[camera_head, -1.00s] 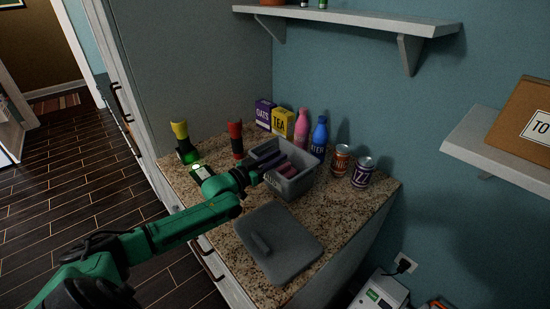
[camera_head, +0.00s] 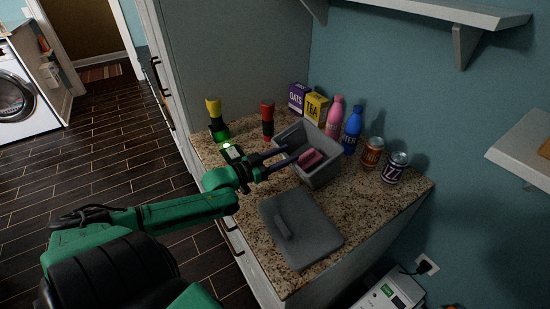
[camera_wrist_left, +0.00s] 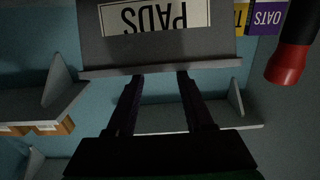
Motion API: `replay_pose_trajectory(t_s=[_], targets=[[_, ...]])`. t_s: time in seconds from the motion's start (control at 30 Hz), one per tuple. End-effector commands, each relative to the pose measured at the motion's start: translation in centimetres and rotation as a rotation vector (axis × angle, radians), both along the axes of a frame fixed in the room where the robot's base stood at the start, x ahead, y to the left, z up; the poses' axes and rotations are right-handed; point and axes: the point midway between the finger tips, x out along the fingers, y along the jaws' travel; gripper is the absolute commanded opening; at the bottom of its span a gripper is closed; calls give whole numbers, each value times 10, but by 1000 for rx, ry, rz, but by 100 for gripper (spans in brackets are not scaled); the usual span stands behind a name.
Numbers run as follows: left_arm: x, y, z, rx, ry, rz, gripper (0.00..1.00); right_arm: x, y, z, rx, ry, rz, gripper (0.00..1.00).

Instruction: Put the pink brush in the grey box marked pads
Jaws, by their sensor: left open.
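The grey box (camera_head: 318,176) stands open on the granite counter; its PADS label (camera_wrist_left: 155,15) shows upside down in the left wrist view. The pink brush (camera_head: 311,158) lies inside the box, partly hidden by the box wall. My left gripper (camera_head: 291,156) is at the near left side of the box. Its two fingers are apart and point toward the box. In the left wrist view the open gripper (camera_wrist_left: 160,76) has nothing between its fingers, and the box wall is in front of them. My right gripper does not show.
A grey lid (camera_head: 302,230) with a handle lies on the counter in front of the box. Two cans (camera_head: 395,167), a blue bottle (camera_head: 352,130), a pink bottle (camera_head: 335,117), oats and tea boxes (camera_head: 315,107), a red-topped bottle (camera_head: 267,118) and a yellow-topped bottle (camera_head: 213,118) stand around it.

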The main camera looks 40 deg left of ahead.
Motion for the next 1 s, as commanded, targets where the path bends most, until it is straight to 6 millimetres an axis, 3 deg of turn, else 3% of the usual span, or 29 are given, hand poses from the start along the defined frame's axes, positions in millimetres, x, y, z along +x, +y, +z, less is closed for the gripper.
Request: replay_pose_trajectory(t_s=[0.1,0.3,0.83,1.0], targets=[[-17,5,0,1,5,-1,52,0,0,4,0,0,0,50],[-32,10,2,0,-2,-2,52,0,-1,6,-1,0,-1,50],[-32,11,3,1,-4,-2,52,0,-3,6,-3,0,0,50],[-32,11,32,2,-5,-2,52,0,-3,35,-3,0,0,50]])
